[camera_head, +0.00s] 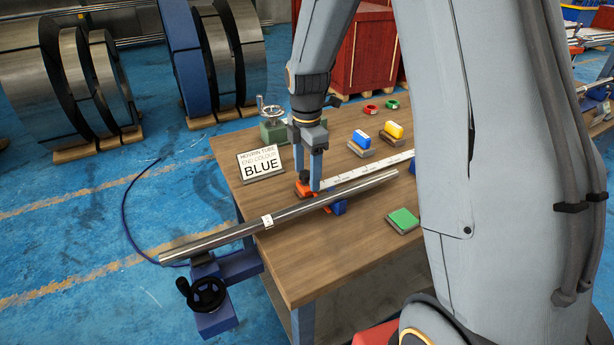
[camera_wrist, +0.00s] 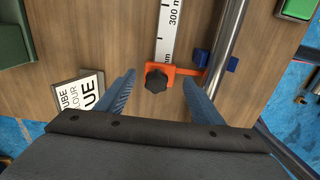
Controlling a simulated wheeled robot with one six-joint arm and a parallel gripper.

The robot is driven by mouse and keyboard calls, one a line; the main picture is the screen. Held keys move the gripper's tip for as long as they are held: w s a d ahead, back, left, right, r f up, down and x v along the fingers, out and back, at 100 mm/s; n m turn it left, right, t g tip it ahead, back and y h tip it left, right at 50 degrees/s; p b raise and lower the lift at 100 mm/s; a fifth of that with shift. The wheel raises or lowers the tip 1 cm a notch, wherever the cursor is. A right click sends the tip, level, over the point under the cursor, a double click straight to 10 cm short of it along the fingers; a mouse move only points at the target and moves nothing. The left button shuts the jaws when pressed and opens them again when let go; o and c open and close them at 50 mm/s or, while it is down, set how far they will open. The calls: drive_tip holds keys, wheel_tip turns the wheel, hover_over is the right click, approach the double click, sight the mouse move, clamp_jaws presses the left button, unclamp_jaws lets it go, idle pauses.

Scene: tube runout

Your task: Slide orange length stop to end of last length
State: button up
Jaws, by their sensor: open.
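The orange length stop (camera_wrist: 182,71) sits across the white ruler (camera_wrist: 167,32), with a black knob (camera_wrist: 156,81) on it. Its arm reaches right to the steel tube (camera_wrist: 224,35) beside a blue support (camera_wrist: 201,59). My gripper (camera_wrist: 157,95) is open, with one blue-grey finger on each side of the knob. In the head view my gripper (camera_head: 315,188) points down at the stop (camera_head: 303,187), which is partly hidden behind the fingers. The tube (camera_head: 335,194) lies along the bench, and the ruler (camera_head: 365,169) runs beside it.
A sign reading BLUE (camera_head: 261,163) stands on the wooden bench (camera_head: 310,270) left of my gripper. A green vise (camera_head: 272,128) is behind. Blue, yellow and green blocks sit on the right. A blue clamp with a black handwheel (camera_head: 208,292) holds the tube's near end.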

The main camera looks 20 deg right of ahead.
drive_tip(key=shift+f, duration=1.1)
drive_tip(key=c, duration=1.5)
drive_tip(key=w+d, duration=0.1)
drive_tip(key=d, duration=0.6)
drive_tip(key=w+d, duration=0.2)
drive_tip(key=d, duration=0.5)
drive_tip(key=w+d, duration=0.1)
drive_tip(key=d, duration=0.7)
drive_tip(key=shift+w+d+p, duration=0.1)
drive_tip(key=shift+w+p, duration=0.15)
drive_tip(key=shift+p, duration=0.15)
drive_tip(key=o, duration=1.5)
wheel_tip(320, 180, up, 8)
drive_tip(key=b, duration=0.1)
